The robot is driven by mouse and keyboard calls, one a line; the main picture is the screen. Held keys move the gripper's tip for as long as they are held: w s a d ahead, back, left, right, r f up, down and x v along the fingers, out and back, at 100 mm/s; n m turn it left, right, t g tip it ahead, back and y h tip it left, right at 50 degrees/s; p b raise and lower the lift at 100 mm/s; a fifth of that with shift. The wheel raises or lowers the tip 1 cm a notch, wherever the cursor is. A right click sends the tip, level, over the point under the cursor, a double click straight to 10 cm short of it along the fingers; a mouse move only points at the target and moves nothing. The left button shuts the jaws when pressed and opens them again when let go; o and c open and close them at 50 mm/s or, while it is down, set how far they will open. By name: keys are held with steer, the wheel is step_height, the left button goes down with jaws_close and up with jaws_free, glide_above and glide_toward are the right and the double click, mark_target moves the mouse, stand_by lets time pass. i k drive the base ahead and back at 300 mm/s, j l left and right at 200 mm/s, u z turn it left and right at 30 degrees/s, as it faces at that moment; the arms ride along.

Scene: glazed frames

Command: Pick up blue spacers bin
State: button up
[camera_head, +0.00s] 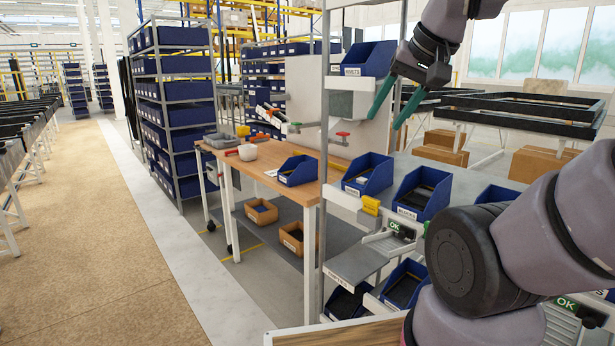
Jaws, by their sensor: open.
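Several blue open-front bins with white labels stand on the shelf rack at right. One bin (421,192) with dark contents is on the middle shelf, with another blue bin (368,176) to its left and a third (497,194) to its right, partly behind my arm. A blue bin (368,58) sits on the upper shelf, its label seeming to read "rivets". I cannot tell which bin is labelled spacers. My gripper (383,122) has two teal fingers, spread apart and empty, pointing down above the middle shelf's bins, apart from them.
Lower blue bins (404,284) sit under the middle shelf. A grey rack post (323,160) stands left of my gripper. The aisle floor (110,240) is clear.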

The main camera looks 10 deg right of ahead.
mark_target(297, 170)
steer(key=i+j+z, duration=0.1)
steer(key=i+j, duration=0.2)
steer(key=i+j+z, duration=0.15)
steer(key=i+j, duration=0.15)
steer(key=i+j+z, duration=0.1)
steer(key=i+j, duration=0.3)
steer(key=i+j+z, duration=0.15)
steer(key=i+j, duration=0.15)
steer(key=i+j+z, duration=0.1)
steer(key=i+j, duration=0.2)
steer(key=j, duration=0.2)
steer(key=i+j+z, duration=0.15)
steer(key=j, duration=0.3)
steer(key=i+j+z, duration=0.1)
steer(key=i+j, duration=0.25)
steer(key=j, duration=0.1)
